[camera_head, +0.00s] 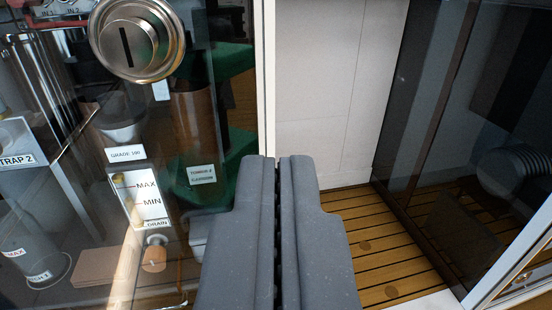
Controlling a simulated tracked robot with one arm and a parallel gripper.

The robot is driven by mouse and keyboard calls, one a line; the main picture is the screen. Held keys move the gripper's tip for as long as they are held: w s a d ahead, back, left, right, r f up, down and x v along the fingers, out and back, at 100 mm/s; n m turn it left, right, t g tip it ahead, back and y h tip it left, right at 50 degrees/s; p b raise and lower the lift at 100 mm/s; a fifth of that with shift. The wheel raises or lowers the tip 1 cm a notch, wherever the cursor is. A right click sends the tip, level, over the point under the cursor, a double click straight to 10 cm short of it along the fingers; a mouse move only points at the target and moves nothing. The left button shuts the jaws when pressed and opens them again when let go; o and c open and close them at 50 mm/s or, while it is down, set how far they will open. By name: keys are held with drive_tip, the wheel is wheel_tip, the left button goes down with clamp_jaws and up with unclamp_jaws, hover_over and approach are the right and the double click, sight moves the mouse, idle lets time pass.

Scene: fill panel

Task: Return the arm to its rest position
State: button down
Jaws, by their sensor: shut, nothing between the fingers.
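My gripper (279,160) is in the lower middle of the view, its two grey fingers pressed side by side with only a thin dark line between them. It is shut and holds nothing. It points forward toward a white panel wall (325,90) and a slatted wooden floor (385,245). The rest of my arm is not visible.
At left, a glass panel (235,120) carries a round metal knob (136,40) with a dark slot. Behind it are labelled vessels, a MAX/MIN gauge (147,195) and a TRAP 2 box (15,160). At right stands a dark glass panel (480,130). The gap between shows bare floor.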

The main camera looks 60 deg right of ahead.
drive_tip(key=w+a+r+n+t+y, duration=0.2)
drive_tip(key=w+a+r+y, duration=0.15)
drive_tip(key=a+r, duration=0.65)
drive_tip(key=w+a+r+n+t+y, duration=0.15)
drive_tip(key=w+a+r, duration=0.25)
drive_tip(key=a+r, duration=0.55)
drive_tip(key=w+a+r+n+t+y, duration=0.2)
drive_tip(key=w+a+r+y, duration=0.15)
drive_tip(key=a+r, duration=0.6)
drive_tip(key=s+a+r+n+y, duration=0.1)
drive_tip(key=s+a+r, duration=0.4)
drive_tip(key=a, duration=0.5)
drive_tip(key=s+a+r+n+y+p, duration=0.1)
drive_tip(key=s+a+r+n+y, duration=0.1)
drive_tip(key=s+a+r, duration=0.4)
drive_tip(key=s+a+r+n+y, duration=0.2)
drive_tip(key=s+a+r, duration=0.3)
drive_tip(key=s+a, duration=0.4)
drive_tip(key=a+y, duration=0.1)
drive_tip(key=a, duration=0.6)
drive_tip(key=shift+s+r, duration=0.35)
drive_tip(key=shift+r, duration=0.05)
drive_tip(key=shift+n+g, duration=0.25)
